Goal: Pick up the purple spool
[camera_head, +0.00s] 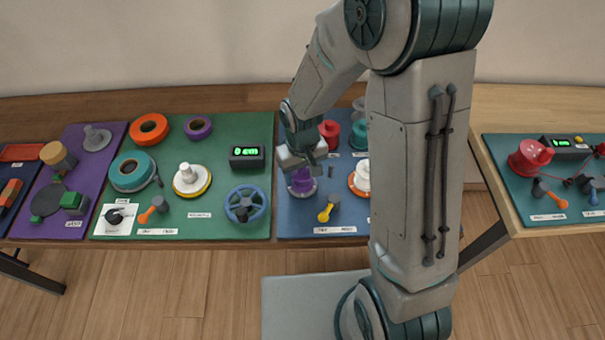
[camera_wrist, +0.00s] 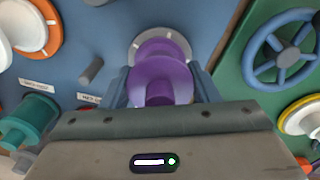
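The purple spool (camera_head: 302,182) stands upright on a pale round base (camera_head: 303,193) on the blue mat. In the wrist view the spool (camera_wrist: 160,82) is between the two fingers of my gripper (camera_wrist: 160,85). My gripper (camera_head: 302,158) comes down over the spool from above in the head view. Its fingers are spread on either side of the spool's near flange, and I see no clear grip on it. The lower part of the spool is partly hidden by its own flange.
A yellow-handled tool (camera_head: 326,210) lies in front of the spool. Red (camera_head: 329,132) and teal (camera_head: 358,137) spools stand behind it. A white spool on an orange ring (camera_head: 360,178) is to the right. A blue handwheel (camera_head: 245,204) is on the green mat to the left.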

